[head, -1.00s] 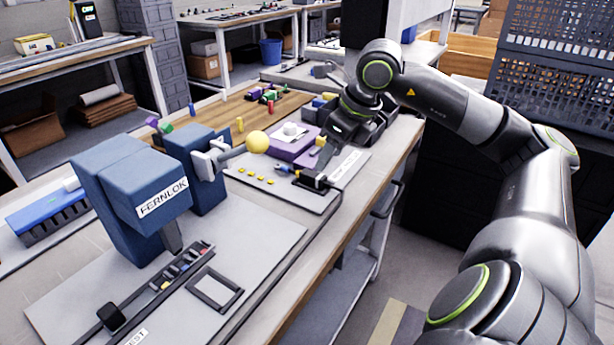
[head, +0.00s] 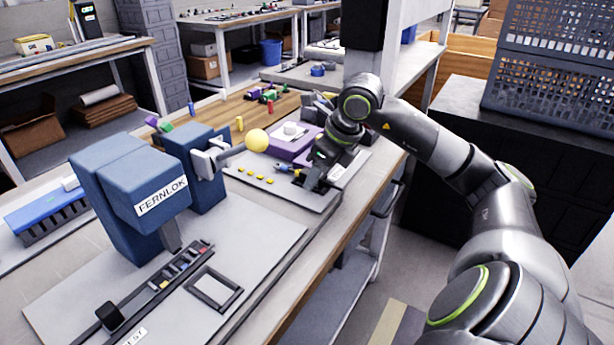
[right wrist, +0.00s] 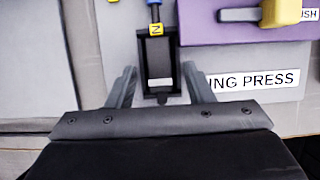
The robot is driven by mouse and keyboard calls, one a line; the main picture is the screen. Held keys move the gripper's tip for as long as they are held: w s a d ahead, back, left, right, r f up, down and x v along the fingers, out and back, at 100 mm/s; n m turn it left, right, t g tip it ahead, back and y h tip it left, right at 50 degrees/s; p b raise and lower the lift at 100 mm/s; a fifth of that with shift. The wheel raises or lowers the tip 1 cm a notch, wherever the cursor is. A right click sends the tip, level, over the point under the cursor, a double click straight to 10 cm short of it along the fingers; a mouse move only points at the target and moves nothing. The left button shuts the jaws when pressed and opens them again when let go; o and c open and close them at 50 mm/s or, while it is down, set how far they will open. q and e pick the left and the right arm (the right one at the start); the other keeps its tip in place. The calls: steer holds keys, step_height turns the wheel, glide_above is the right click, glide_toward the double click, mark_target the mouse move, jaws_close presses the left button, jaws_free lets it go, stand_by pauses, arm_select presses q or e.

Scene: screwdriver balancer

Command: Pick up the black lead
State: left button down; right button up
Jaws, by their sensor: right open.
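My right gripper (right wrist: 158,88) is open, with one finger on each side of the piece and a gap to each. A blue and yellow part (right wrist: 154,14) shows at the piece's far end. In the head view my right gripper (head: 314,180) is low over the grey board (head: 262,186), and its hand hides most of the piece. My left gripper is not in view.
A purple block (head: 289,148) stands beside the gripper; a label reading "ING PRESS" (right wrist: 254,83) lies to the right. Several yellow pieces (head: 257,177) lie on the board.

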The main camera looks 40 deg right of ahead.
steer(key=c, duration=1)
